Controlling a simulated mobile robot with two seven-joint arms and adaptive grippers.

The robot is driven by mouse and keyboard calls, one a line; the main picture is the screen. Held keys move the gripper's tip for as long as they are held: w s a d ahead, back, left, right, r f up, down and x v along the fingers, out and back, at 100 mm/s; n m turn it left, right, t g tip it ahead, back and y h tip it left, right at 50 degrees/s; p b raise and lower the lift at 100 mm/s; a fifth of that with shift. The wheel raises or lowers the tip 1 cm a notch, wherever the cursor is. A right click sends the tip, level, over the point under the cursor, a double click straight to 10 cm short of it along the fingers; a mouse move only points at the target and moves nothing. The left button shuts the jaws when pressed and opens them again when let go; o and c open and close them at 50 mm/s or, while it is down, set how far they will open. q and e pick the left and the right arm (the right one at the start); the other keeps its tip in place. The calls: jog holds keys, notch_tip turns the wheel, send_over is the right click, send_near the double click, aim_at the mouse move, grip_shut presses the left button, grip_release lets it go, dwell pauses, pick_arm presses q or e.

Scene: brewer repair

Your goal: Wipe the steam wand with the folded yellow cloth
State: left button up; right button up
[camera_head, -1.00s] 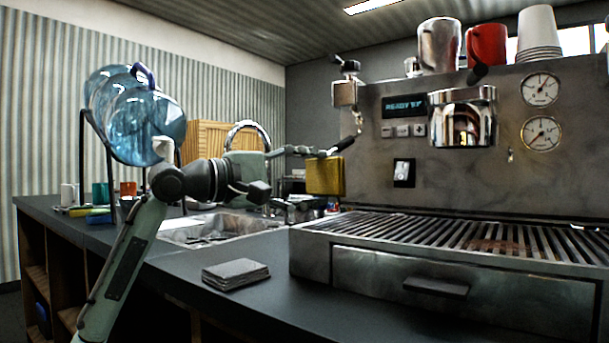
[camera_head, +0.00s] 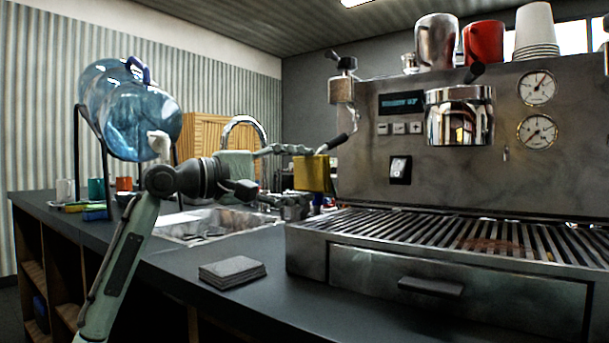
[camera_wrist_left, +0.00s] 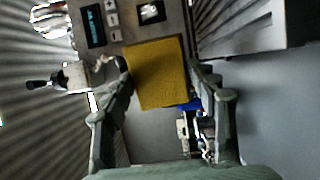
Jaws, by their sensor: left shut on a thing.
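The folded yellow cloth (camera_head: 312,175) hangs in my left gripper (camera_head: 304,170), left of the espresso machine. The wrist view shows the cloth (camera_wrist_left: 158,73) between the two fingers of the left gripper (camera_wrist_left: 162,75), which is shut on it. The steam wand (camera_head: 338,142) is a thin metal tube with a black sleeve below the valve on the machine's left side. Its sleeve slants down toward the cloth's top edge. The wand's lower end is hidden, and I cannot tell whether the cloth touches it. My right gripper is not in view.
The espresso machine (camera_head: 460,182) has a slatted drip tray (camera_head: 430,228) at the right. A sink (camera_head: 205,228) with a curved tap (camera_head: 245,122) lies behind my left arm. A stack of dark squares (camera_head: 232,272) sits on the counter, with bare counter around it.

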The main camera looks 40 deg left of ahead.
pick_arm(q)
jog(key=shift+b+v, duration=0.8)
jog(key=shift+v, duration=0.65)
jog(key=shift+s+b, duration=0.5)
jog(key=shift+s, duration=1.1)
jog(key=shift+s, duration=0.1)
jog(key=shift+b+v, duration=0.5)
jog(key=shift+v, duration=0.9)
jog(key=shift+s+d, duration=0.15)
jog(key=shift+d, duration=0.05)
